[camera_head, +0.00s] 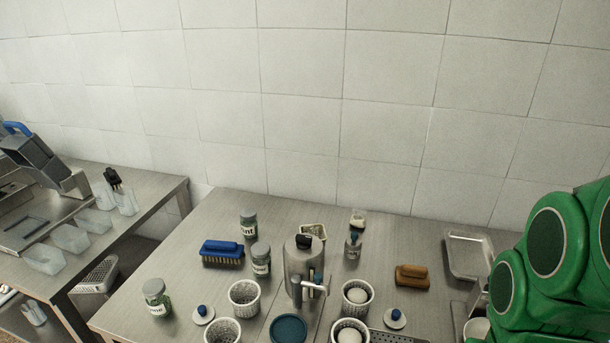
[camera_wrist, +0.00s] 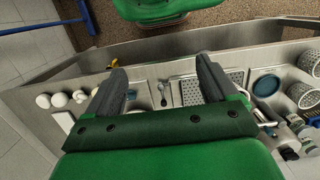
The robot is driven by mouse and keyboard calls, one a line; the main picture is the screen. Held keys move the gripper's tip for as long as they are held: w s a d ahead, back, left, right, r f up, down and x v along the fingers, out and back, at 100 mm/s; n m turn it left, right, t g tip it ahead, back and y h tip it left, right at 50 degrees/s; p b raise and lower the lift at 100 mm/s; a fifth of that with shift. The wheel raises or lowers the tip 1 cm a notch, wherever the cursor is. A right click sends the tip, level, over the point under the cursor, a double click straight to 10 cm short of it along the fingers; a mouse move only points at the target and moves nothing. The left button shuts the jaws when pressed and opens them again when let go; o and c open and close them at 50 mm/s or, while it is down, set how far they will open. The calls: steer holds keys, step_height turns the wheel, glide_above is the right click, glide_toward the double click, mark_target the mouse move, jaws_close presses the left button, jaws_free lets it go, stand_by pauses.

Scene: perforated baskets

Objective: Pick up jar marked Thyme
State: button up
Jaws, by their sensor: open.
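Several glass jars with grey-green lids and white labels stand upright on the steel table in the head view. The front-left jar (camera_head: 156,297) has a label that seems to end in "me", fitting Thyme, but it is too small to read surely. Another jar (camera_head: 261,260) stands beside the blue brush, and one more jar (camera_head: 248,222) stands behind it; their labels are not clear. My gripper (camera_wrist: 160,66) is open and empty in the wrist view, above the table's edge. It is apart from the jars. My green arm fills the right of the head view.
A blue brush (camera_head: 222,253), a steel dispenser (camera_head: 304,270) and white perforated baskets (camera_head: 244,297) crowd the table (camera_head: 130,313). A brown brush (camera_head: 412,276) and a metal tray (camera_head: 467,255) are at right. A tiled wall (camera_head: 300,120) stands behind.

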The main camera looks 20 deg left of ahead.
steer(key=w+a+n+t, duration=0.2)
steer(key=w+a, duration=0.3)
steer(key=w, duration=0.5)
steer(key=w+a+n+t, duration=0.25)
steer(key=w+a, duration=0.25)
steer(key=w, duration=0.4)
steer(key=w+a+n+t+y, duration=0.1)
steer(key=w+a, duration=0.2)
steer(key=a, duration=0.3)
steer(key=w+a+r+n+t+y, duration=0.1)
steer(key=w+a, duration=0.2)
steer(key=a, duration=0.3)
steer(key=w+a+n+t+y, duration=0.1)
steer(key=w+a+y, duration=0.15)
steer(key=a, duration=0.35)
steer(key=n+g+y, duration=0.2)
steer(key=n+y, duration=0.5)
steer(key=y, duration=0.1)
glide_above(157, 289)
step_height(157, 289, down, 10)
steer(key=shift+a+f, duration=0.1)
steer(key=shift+a, duration=0.05)
steer(key=shift+f, duration=2.4)
step_height(157, 289, down, 3)
steer(key=shift+y+x, duration=0.25)
steer(key=shift+x, duration=0.65)
steer(key=shift+w+a, duration=0.15)
steer(key=shift+a, duration=0.45)
